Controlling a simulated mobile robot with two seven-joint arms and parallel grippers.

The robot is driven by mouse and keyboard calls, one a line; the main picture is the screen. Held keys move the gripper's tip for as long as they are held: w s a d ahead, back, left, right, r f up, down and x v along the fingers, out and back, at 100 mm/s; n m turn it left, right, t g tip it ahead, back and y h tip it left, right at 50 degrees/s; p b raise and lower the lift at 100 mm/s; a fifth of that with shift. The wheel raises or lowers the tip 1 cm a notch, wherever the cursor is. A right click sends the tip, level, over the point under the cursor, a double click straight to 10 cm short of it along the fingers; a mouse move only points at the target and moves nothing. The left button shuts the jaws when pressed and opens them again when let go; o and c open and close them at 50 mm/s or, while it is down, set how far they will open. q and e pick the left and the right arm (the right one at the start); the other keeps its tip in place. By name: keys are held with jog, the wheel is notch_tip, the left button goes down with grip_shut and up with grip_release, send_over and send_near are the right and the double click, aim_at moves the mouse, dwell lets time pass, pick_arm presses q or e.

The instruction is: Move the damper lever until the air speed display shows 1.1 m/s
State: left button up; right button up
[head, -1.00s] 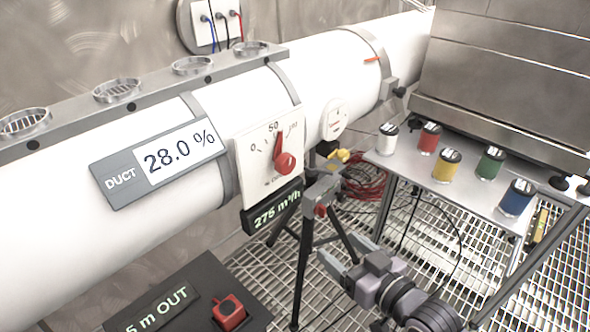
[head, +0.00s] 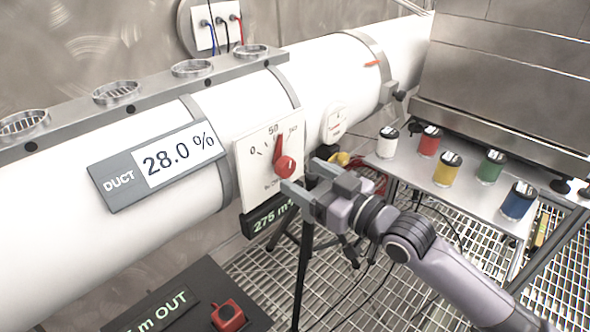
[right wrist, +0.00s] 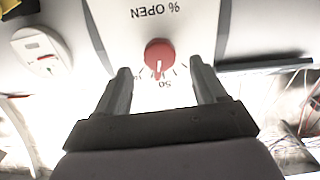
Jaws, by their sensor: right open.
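The damper lever is a red knob with a pointer (head: 285,166) on a white scale plate (head: 258,165) on the duct. Its pointer stands just past the 50 mark. In the right wrist view the knob (right wrist: 158,54) appears upside down, with "% OPEN" beyond it. My right gripper (head: 298,177) is open and close to the plate; in the right wrist view its fingertips (right wrist: 160,72) stand either side of the knob, with gaps. A DUCT display (head: 160,164) reads 28.0 %. A lower display (head: 264,217) reads 275, its unit hidden behind my gripper. No m/s reading shows.
A round gauge (head: 335,122) sits right of the plate. A tripod (head: 304,265) stands below it. A side table (head: 472,202) holds several coloured jars. A dark box (head: 190,285) with a red switch (head: 228,315) and a partly cut-off "m OUT" display is at lower left.

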aim_at(289, 169)
jog(key=shift+x, duration=1.7)
jog(key=shift+c, duration=0.4)
jog(key=c, duration=1)
jog(key=shift+n+p, duration=0.45)
jog(key=shift+n, duration=1.25)
jog(key=o, duration=1.1)
